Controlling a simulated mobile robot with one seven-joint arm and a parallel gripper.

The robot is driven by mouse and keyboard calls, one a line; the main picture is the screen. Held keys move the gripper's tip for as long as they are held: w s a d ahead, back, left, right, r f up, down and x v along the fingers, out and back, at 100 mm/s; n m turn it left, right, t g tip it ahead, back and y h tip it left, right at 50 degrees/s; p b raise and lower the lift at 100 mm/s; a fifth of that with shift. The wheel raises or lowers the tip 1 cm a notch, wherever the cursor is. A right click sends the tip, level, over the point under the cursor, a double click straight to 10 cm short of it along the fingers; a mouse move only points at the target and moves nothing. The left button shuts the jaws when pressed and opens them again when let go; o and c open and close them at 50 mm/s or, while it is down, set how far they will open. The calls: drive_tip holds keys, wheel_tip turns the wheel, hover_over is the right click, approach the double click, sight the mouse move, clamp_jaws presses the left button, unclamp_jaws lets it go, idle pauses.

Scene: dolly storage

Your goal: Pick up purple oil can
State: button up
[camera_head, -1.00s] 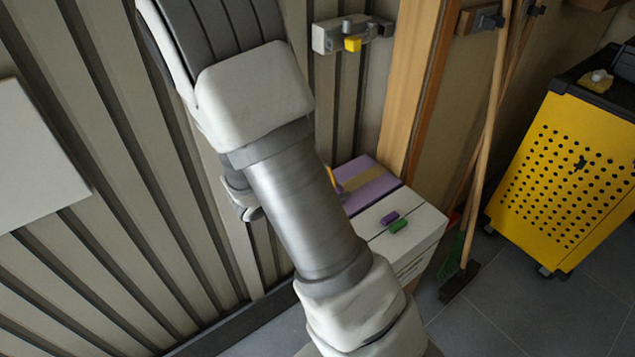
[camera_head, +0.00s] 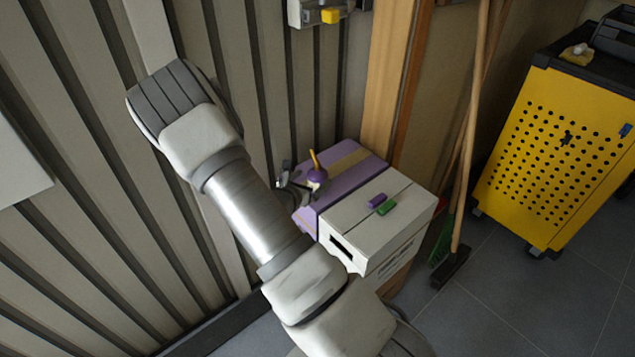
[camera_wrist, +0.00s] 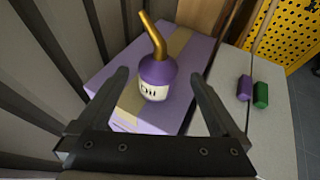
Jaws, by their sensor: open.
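The purple oil can (camera_wrist: 156,78) stands upright on a purple box in the wrist view. It has a gold spout and a white label reading "Oil". My gripper (camera_wrist: 159,82) is open, with one finger on each side of the can's lower part in the picture and visible gaps to it. In the head view, the oil can (camera_head: 317,176) shows on the purple box, and my gripper (camera_head: 288,178) is just left of it, partly hidden behind my arm.
The purple box (camera_head: 345,170) with a tan stripe adjoins a white box (camera_head: 350,215). A purple block (camera_head: 377,200) and a green block (camera_head: 386,208) lie on the white box. A ribbed wall is close on the left. A yellow cart (camera_head: 555,150) and a broom (camera_head: 470,150) are at right.

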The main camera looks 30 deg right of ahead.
sight(315, 177)
drive_tip(key=x, duration=0.3)
drive_tip(key=shift+w+d+b, duration=0.1)
drive_tip(key=shift+b, duration=0.2)
drive_tip(key=b+x, duration=0.1)
drive_tip(key=x, duration=0.1)
drive_tip(key=b+x, duration=0.1)
drive_tip(key=x, duration=0.2)
drive_tip(key=shift+f, duration=0.25)
drive_tip(key=shift+w, duration=0.15)
clamp_jaws()
drive_tip(key=shift+r, duration=0.15)
wheel_tip(315, 177, up, 5)
drive_tip(key=shift+f+p, duration=0.2)
drive_tip(key=shift+p, duration=0.9)
drive_tip(key=s+d+r+p, duration=0.2)
drive_tip(key=s+r, duration=0.4)
drive_tip(key=s, duration=0.5)
drive_tip(key=shift+s+d+p, duration=0.25)
drive_tip(key=shift+d+p, duration=0.05)
drive_tip(key=shift+r, duration=0.1)
